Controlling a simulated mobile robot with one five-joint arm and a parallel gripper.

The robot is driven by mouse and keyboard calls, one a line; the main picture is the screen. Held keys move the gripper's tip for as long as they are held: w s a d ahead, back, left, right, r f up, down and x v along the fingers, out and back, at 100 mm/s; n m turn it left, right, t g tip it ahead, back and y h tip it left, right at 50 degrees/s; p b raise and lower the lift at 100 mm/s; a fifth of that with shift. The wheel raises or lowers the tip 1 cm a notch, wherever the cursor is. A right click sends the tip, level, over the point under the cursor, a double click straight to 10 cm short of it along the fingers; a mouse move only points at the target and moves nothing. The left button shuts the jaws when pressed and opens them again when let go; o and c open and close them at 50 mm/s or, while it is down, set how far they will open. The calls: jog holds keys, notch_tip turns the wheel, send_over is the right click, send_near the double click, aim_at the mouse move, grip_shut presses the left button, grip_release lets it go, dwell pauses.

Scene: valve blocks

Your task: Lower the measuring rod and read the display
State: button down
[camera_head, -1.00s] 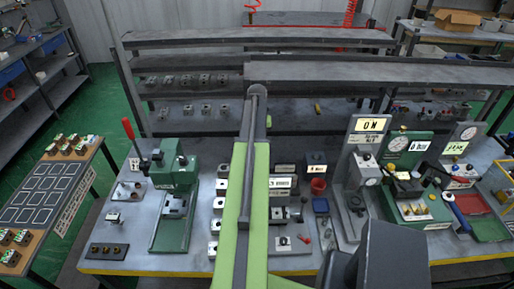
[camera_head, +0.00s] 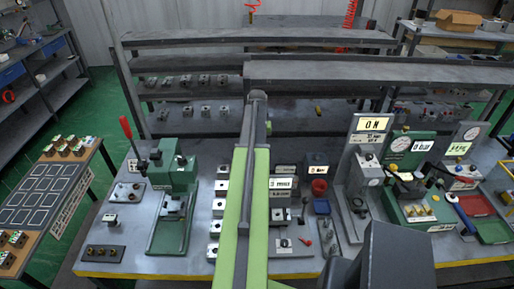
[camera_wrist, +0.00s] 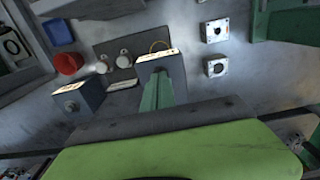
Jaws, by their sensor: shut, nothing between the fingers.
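A small lit display (camera_head: 283,183) stands just right of my arm, and its text seems to start with a 3 but is too small to read surely. I cannot make out the measuring rod. My arm reaches away over the bench and hides what is behind it.
A red cup (camera_head: 319,187) and a blue tray (camera_head: 321,206) stand right of the displays. A "0 N" display (camera_head: 373,124) and a green "bar" station (camera_head: 412,145) stand further right. A green press (camera_head: 175,172) is left. A shelf (camera_head: 330,76) runs behind.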

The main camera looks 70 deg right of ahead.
jog(key=shift+f+b, duration=1.25)
jog(key=shift+f, duration=0.15)
notch_tip(320, 180, up, 7)
jog(key=p, duration=0.7)
jog(key=shift+r, duration=0.15)
